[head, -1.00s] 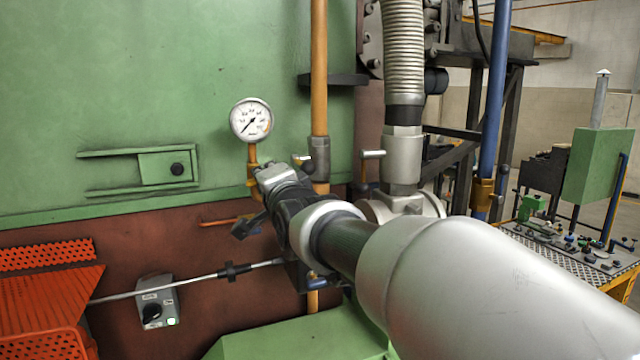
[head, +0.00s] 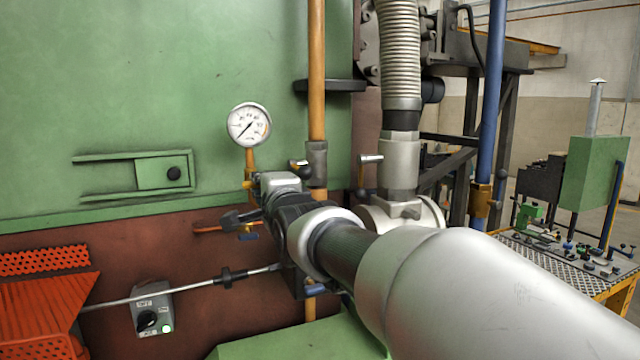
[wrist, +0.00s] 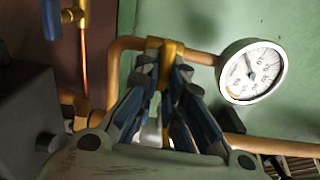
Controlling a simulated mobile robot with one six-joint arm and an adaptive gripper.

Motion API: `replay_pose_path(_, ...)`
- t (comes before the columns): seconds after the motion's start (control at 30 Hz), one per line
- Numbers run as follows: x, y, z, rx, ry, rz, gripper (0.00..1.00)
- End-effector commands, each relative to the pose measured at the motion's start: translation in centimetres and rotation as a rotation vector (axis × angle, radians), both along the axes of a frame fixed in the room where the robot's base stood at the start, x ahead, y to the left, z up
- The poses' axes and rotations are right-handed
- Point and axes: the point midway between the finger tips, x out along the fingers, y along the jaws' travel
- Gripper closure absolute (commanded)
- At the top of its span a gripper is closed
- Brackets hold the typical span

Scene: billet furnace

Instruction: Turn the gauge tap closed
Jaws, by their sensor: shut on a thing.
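The pressure gauge (head: 249,124) has a white dial and stands on a brass stem against the green wall. It also shows at the right of the wrist view (wrist: 251,71). The brass gauge tap (wrist: 171,62) is on the pipe beside the gauge, straight ahead of my gripper (wrist: 165,105). My gripper is shut on the tap's handle, which the fingers mostly hide. I cannot tell the handle's exact angle.
A thick orange pipe (head: 317,60) rises right of the gauge. A second lever tap (head: 370,160) is farther right, near the ribbed hose (head: 403,50). A switch box (head: 150,311) and a thin metal rod (head: 185,286) are below left. Orange perforated guards (head: 45,300) are at far left.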

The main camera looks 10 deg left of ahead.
Motion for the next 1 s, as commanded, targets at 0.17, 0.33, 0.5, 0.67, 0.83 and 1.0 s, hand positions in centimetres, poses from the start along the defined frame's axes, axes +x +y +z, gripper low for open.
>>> replay_pose_path(0.17,0.0,0.0,0.0,0.002,0.0,0.0,0.89)
replay_pose_path(0.33,0.0,0.0,0.0,0.001,0.0,0.0,0.78)
replay_pose_path(0.5,0.0,0.0,0.0,0.001,0.001,0.0,0.7)
replay_pose_path(0.67,0.0,0.0,0.0,0.0,0.0,0.0,0.7)
replay_pose_path(0.83,-0.4,-0.2,0.1,0.001,-0.001,0.0,0.7)
replay_pose_path(1.0,-2.6,-1.6,0.1,0.001,-0.002,0.0,0.7)
